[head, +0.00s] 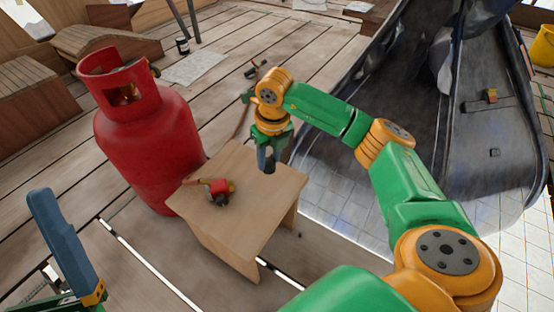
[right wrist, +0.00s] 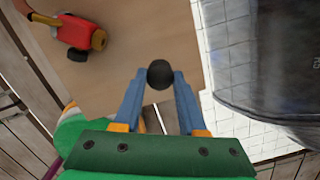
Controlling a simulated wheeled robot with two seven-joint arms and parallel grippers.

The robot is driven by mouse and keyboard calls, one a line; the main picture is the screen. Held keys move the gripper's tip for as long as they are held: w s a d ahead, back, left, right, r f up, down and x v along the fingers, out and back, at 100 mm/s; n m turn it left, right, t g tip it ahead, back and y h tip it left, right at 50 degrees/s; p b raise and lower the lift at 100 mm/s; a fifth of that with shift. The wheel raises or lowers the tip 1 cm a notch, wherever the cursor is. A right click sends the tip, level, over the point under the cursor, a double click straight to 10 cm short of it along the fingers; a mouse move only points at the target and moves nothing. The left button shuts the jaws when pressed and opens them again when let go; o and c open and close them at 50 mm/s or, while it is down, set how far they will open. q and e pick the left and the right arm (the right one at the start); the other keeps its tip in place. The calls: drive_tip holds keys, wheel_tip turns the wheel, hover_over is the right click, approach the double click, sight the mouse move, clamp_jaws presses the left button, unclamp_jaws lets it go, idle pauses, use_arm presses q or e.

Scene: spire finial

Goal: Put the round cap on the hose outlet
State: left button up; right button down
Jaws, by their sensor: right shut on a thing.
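The round cap (right wrist: 160,74) is a black, ball-like piece between the blue fingertips of my right gripper (right wrist: 159,82), which is shut on it. In the head view my right gripper (head: 268,158) is above the right part of the small wooden table, apart from the valve. A red valve (right wrist: 75,32) with a short brass-coloured stub (right wrist: 98,40) and a black round part lies on the table; it also shows in the head view (head: 220,188). The stub has nothing on it. My left gripper (head: 62,240) shows only partly at the lower left, so its opening is unclear.
The small wooden table (head: 245,224) has bare top around the valve. A red gas cylinder (head: 150,140) stands close to its left. A dark, bulky structure (head: 400,110) rises at the right above pale tiles. Plank floor surrounds the table.

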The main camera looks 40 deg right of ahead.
use_arm(q)
drive_tip(key=w+f+n+g+y+p, duration=0.1)
drive_tip(key=w+f+g+y, duration=0.2)
drive_tip(key=w+f+g, duration=0.3)
drive_tip(key=w+f+n+g+y+p, duration=0.1)
drive_tip(key=w+f+g+y+p, duration=0.2)
drive_tip(key=f, duration=0.6)
drive_tip(key=s+a+f+g+y, duration=0.1)
drive_tip(key=s+a+f+g, duration=0.1)
drive_tip(key=f+g, duration=0.3)
drive_tip(key=s+a+f+n+g+y, duration=0.1)
drive_tip(key=s+f+g, duration=0.4)
drive_tip(key=f, duration=0.5)
drive_tip(key=shift+a+g+y+p, duration=0.3)
drive_tip(key=shift+a+y+p, duration=0.05)
drive_tip(key=shift+y, duration=0.25)
use_arm(e)
drive_tip(key=w+a+r, duration=0.3)
drive_tip(key=a+r, duration=0.4)
drive_tip(key=a, duration=0.4)
drive_tip(key=shift+w+a+r, duration=0.15)
drive_tip(key=shift+a+r, duration=0.1)
drive_tip(key=shift+a, duration=0.05)
